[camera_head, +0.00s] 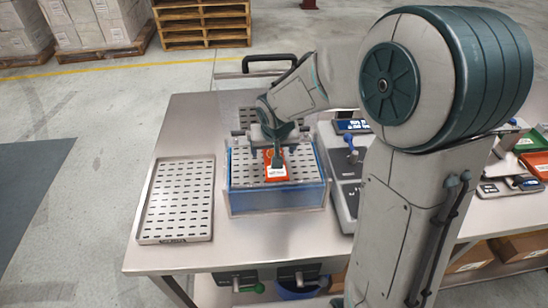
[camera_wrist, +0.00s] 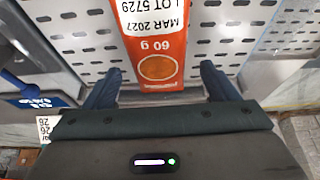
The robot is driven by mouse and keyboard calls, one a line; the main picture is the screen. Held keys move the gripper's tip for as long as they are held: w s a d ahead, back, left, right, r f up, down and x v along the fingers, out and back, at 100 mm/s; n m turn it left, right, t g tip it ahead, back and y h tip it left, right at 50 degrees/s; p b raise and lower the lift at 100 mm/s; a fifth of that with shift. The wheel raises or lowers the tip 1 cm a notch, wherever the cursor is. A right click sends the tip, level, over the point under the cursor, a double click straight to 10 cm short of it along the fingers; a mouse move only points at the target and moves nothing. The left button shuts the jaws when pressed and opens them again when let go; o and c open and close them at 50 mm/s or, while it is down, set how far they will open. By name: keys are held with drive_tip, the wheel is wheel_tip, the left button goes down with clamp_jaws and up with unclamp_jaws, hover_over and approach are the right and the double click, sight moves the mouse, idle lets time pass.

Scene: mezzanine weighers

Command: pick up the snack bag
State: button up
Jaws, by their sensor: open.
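The snack bag (camera_head: 277,166) is orange with a white label. It lies on a perforated metal surface inside a clear bin with blue edges (camera_head: 278,199). In the wrist view the snack bag (camera_wrist: 158,45) shows its label and a "60 g" mark, with its upper end cut off by the frame. My gripper (camera_head: 276,150) reaches down over the bin at the bag. In the wrist view my gripper (camera_wrist: 158,88) is open, with one finger on each side of the bag's near end and a gap to the bag on both sides. Contact with the surface cannot be told.
A perforated metal tray (camera_head: 177,200) lies left of the bin on the metal table (camera_head: 185,260). Green and red containers (camera_head: 530,142) sit at the far right.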

drive_tip(key=shift+w+f, duration=0.25)
drive_tip(key=shift+f, duration=0.45)
drive_tip(key=shift+c, duration=0.3)
drive_tip(key=c, duration=1)
drive_tip(key=shift+r, duration=0.1)
